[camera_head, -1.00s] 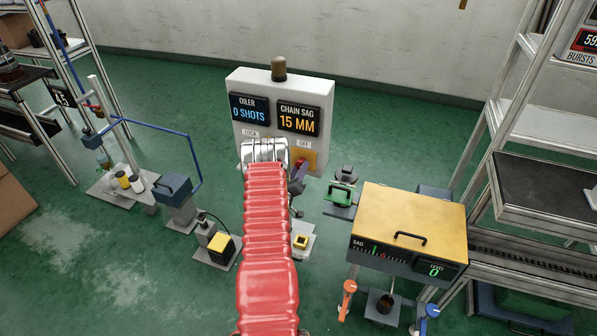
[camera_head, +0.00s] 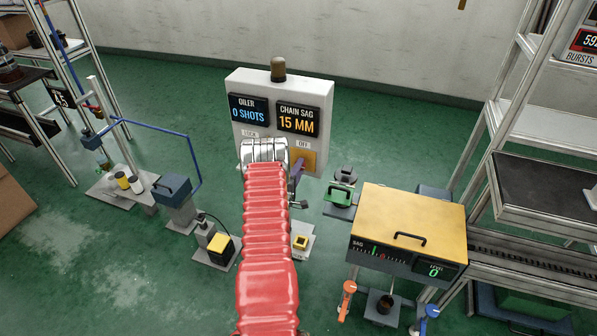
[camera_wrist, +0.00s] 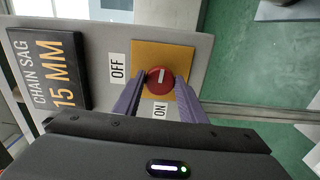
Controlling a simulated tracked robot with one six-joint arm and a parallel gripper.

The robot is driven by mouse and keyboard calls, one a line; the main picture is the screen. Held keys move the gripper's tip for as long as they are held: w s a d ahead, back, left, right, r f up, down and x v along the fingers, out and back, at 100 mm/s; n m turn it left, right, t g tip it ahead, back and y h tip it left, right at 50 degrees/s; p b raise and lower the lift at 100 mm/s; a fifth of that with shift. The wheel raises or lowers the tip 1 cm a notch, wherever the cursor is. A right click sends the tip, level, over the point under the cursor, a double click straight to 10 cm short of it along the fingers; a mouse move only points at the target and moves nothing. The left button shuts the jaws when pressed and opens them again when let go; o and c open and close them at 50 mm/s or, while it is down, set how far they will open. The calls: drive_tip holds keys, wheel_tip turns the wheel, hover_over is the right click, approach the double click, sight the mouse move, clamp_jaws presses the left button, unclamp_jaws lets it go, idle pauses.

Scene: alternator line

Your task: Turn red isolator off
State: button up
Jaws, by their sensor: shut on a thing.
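The red isolator (camera_wrist: 160,81) is a round red knob on a yellow plate (camera_wrist: 178,54) on the grey cabinet. A small white bar on its face seems to run up and down in the wrist view, in line with the ON label (camera_wrist: 160,110) below it. The OFF label (camera_wrist: 117,67) is to its left there. My gripper (camera_wrist: 159,90) is shut on the knob, one purple finger on each side. In the head view my arm hides most of the gripper and the knob, but part of a purple finger shows beside the yellow plate (camera_head: 306,160).
The cabinet (camera_head: 240,84) carries an oiler display (camera_head: 249,110) reading 0 SHOTS and a chain sag display (camera_head: 298,119) reading 15 MM. A yellow-topped sag bench (camera_head: 385,220) stands at the right. Small floor fixtures stand left and right of my arm.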

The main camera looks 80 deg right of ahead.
drive_tip(key=shift+w+n, duration=0.3)
drive_tip(key=o, duration=1.1)
drive_tip(key=shift+s, duration=0.15)
drive_tip(key=shift+c, duration=0.2)
drive_tip(key=shift+a, duration=0.1)
drive_tip(key=w+a, duration=0.1)
drive_tip(key=a, duration=1.2)
drive_tip(key=shift+a, duration=0.3)
drive_tip(key=shift+w, duration=0.15)
drive_tip(key=shift+c, duration=0.2)
